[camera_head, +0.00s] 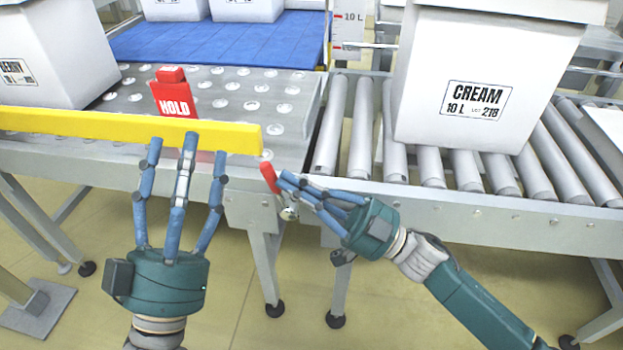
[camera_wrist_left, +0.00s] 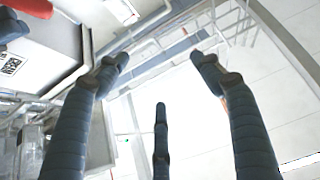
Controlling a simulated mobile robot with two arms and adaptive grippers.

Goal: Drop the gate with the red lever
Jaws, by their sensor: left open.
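The red lever (camera_head: 268,177) stands at the near right corner of the ball-top table, by the joint with the roller conveyor. My right gripper (camera_head: 287,187) has its fingertips just right of the lever. I cannot tell whether they touch it or how far its fingers are closed. My left gripper (camera_head: 187,145) is open and empty, fingers spread upward, with its tips overlapping a yellow bar (camera_head: 60,121) in the picture. Its spread fingers also show in the left wrist view (camera_wrist_left: 160,80). I cannot make out clearly which part is the gate.
A white CREAM carton (camera_head: 440,60) stands on the roller conveyor (camera_head: 560,150). Another white carton (camera_head: 50,50) is at the left. A red HOLD block (camera_head: 173,92) sits on the ball-top table (camera_head: 290,125). A blue surface (camera_head: 200,40) with white cartons lies behind.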

